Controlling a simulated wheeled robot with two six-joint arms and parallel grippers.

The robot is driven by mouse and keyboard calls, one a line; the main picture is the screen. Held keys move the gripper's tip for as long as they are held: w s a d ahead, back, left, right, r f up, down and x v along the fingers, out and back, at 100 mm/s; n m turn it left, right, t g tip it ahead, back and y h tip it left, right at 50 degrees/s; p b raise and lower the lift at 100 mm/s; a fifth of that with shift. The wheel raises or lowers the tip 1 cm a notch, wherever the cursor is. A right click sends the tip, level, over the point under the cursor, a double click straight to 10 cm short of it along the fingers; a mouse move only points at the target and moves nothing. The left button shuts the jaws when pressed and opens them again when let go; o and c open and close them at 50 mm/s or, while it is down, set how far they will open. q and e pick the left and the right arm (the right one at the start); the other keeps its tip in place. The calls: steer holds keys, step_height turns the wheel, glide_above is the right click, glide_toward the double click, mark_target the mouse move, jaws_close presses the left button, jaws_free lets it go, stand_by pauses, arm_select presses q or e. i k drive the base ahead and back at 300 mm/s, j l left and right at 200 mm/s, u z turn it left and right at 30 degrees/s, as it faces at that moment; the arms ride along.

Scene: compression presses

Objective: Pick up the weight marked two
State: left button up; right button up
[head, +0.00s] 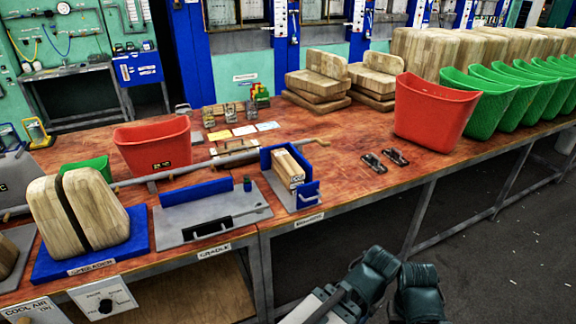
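I cannot make out a figure two on anything in the head view, so I cannot tell which thing is the weight marked two. Several small metal pieces (230,112) stand in a row at the back of the red-brown workbench (350,135), behind yellow and white cards (244,130). They are too small for any marks to be read. Dark teal and grey parts of my own arm show at the bottom, in front of the bench. No gripper fingertips can be made out in this view.
A red bin (153,146), a wooden block pair on a blue base (92,254) and a grey cradle plate (211,228) occupy the left. Another red bin (433,111) and green bins (487,103) stand right. Two small dark items (384,160) lie mid-bench, with bare wood around them.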

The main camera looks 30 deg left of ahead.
mark_target(397, 158)
steer(key=i+l, duration=0.15)
steer(key=i, duration=0.6)
steer(key=i+l, duration=0.1)
steer(key=i, duration=0.7)
steer(key=i+l, duration=0.15)
steer(key=i, duration=0.6)
